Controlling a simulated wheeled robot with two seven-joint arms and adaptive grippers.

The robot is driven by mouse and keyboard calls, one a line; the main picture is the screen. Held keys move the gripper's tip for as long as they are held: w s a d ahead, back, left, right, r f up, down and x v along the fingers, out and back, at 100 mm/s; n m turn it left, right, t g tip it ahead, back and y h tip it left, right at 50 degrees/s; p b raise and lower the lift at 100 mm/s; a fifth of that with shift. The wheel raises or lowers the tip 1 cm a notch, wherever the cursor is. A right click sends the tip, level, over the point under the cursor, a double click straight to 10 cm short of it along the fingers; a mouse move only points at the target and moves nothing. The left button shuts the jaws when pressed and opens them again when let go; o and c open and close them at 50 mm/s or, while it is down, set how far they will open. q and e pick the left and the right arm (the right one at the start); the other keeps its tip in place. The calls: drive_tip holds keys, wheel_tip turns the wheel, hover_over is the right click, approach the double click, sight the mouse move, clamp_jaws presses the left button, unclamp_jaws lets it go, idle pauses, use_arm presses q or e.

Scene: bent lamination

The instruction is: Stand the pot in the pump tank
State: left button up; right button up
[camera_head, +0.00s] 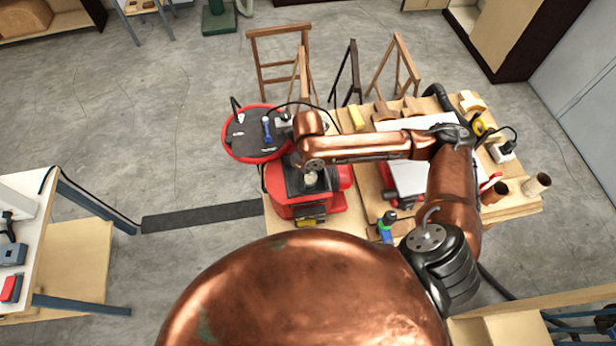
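A red machine (335,201) with a dark top stands at the left end of the wooden bench; it may be the pump tank. A small pale, rounded object (310,179) sits at its top, partly below my copper wrist; it may be the pot, but I cannot tell whether it is inside or above an opening. My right arm reaches in from the right across the bench. My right gripper (284,131) is small and dark at the wrist's left side, beside the round red tub (232,148). Its fingers are not clear. My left gripper is not in view.
The tub has a dark lid carrying a blue-handled tool (267,130). A black hose arcs behind my wrist. The bench (514,203) holds wooden blocks, a white sheet, a green bottle (386,226) and brown cylinders. Wooden trestles stand behind. Open floor lies to the left.

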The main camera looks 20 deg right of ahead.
drive_tip(key=shift+o, duration=1)
wheel_tip(320, 180, up, 12)
drive_tip(key=b, duration=0.1)
drive_tip(key=shift+r, duration=0.15)
drive_tip(key=shift+c, duration=0.6)
